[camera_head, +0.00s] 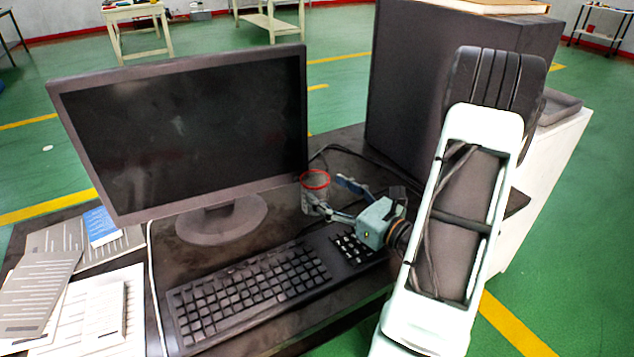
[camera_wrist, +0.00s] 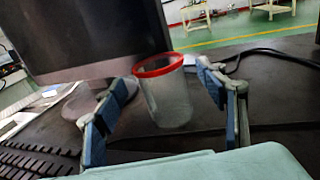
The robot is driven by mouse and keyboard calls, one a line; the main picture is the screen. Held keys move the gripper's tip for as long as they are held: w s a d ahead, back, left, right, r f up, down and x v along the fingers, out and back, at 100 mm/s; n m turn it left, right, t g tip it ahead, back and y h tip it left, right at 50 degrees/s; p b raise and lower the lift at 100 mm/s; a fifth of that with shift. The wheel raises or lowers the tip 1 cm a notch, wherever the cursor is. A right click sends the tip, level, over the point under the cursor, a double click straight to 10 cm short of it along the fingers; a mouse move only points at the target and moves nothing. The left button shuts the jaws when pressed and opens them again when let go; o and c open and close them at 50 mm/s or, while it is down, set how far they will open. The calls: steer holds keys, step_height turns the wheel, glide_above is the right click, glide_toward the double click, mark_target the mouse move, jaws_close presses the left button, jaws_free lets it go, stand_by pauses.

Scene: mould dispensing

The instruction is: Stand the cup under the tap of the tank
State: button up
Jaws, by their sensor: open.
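The cup (camera_head: 316,194) is a clear, see-through beaker with a red rim. It stands upright on the dark desk, just right of the monitor's foot. It also shows in the wrist view (camera_wrist: 167,98), near the middle. My gripper (camera_head: 327,195) is open and low over the desk, its fingers pointing at the cup. In the wrist view the blue-padded fingers (camera_wrist: 163,88) are on the left and right of the cup, with a gap on each side. I cannot tell how far the cup reaches in between them. I see no tank or tap that I can make out.
A monitor (camera_head: 185,130) stands left of the cup, with a keyboard (camera_head: 250,294) in front. A large dark box (camera_head: 415,85) stands behind on the right. Papers (camera_head: 45,285) lie at the left. A cable (camera_wrist: 265,52) runs over the desk behind the cup.

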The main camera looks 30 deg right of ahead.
steer(key=shift+o, duration=0.5)
steer(key=v, duration=0.6)
steer(key=shift+s+d+r+p, duration=0.1)
steer(key=shift+s+p, duration=0.15)
steer(key=shift+p, duration=0.05)
steer(key=shift+r+p, duration=0.25)
steer(key=shift+p, duration=0.25)
steer(key=g+p, duration=0.1)
steer(key=w+r+p, duration=0.1)
steer(key=p, duration=0.1)
steer(key=shift+a+g+p, duration=0.3)
steer(key=shift+g, duration=0.1)
steer(key=p, duration=0.1)
steer(key=g+p, duration=0.1)
steer(key=p, duration=0.1)
steer(key=shift+w+r+g+h, duration=0.1)
steer(key=shift+w+g+h, duration=0.15)
steer(key=shift+g+h, duration=0.05)
steer(key=shift+w+f+g+h+p, duration=0.1)
steer(key=shift+f+g+h+p, duration=0.2)
steer(key=shift+p, duration=0.35)
steer(key=x, duration=0.3)
steer(key=f+x, duration=0.1)
steer(key=x, duration=0.6)
steer(key=shift+w+f+b, duration=0.1)
steer(key=shift+f+b, duration=0.2)
steer(key=shift+b, duration=0.05)
